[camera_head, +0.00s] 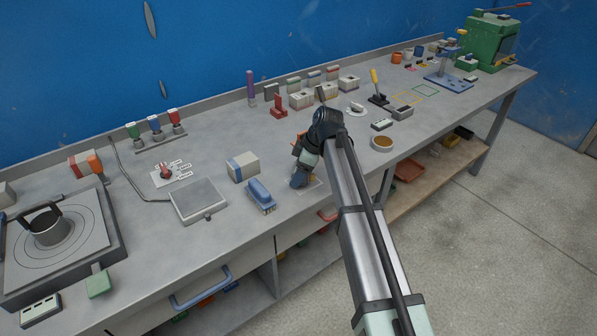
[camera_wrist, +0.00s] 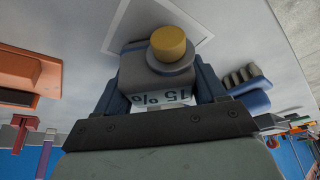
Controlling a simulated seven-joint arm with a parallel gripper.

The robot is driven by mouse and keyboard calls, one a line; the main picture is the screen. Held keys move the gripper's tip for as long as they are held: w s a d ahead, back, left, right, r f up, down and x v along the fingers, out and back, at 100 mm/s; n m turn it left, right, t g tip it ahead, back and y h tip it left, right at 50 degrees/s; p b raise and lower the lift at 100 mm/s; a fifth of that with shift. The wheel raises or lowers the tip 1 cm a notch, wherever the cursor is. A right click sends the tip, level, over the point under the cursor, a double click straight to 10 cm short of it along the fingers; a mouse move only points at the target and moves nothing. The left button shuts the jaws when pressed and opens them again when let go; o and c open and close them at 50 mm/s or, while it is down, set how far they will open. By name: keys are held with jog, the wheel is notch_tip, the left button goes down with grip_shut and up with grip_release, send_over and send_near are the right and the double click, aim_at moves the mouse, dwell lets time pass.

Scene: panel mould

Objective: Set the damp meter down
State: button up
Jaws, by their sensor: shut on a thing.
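The damp meter (camera_wrist: 150,78) is a grey block with a yellow round knob and a display reading 15 %. It sits between the two blue fingers of my gripper (camera_wrist: 162,84), which is shut on it. In the head view my gripper (camera_head: 303,175) points down at the bench's front part and hides most of the meter. A thin white outline (camera_wrist: 121,18) on the bench lies just beyond and partly under the meter in the wrist view; in the head view the outline (camera_head: 314,189) shows beside my gripper. I cannot tell whether the meter touches the bench.
A blue brush (camera_head: 261,195) lies close to the left of my gripper, with a grey-and-blue box (camera_head: 243,167) behind it. An orange object (camera_wrist: 28,72) is on the other side. A round tan-filled dish (camera_head: 382,143) stands to the right. The bench's front edge is near.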

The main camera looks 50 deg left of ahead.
jog(key=shift+f, duration=0.1)
jog(key=o, duration=1.5)
jog(key=shift+c, duration=0.2)
jog(key=v, duration=1.2)
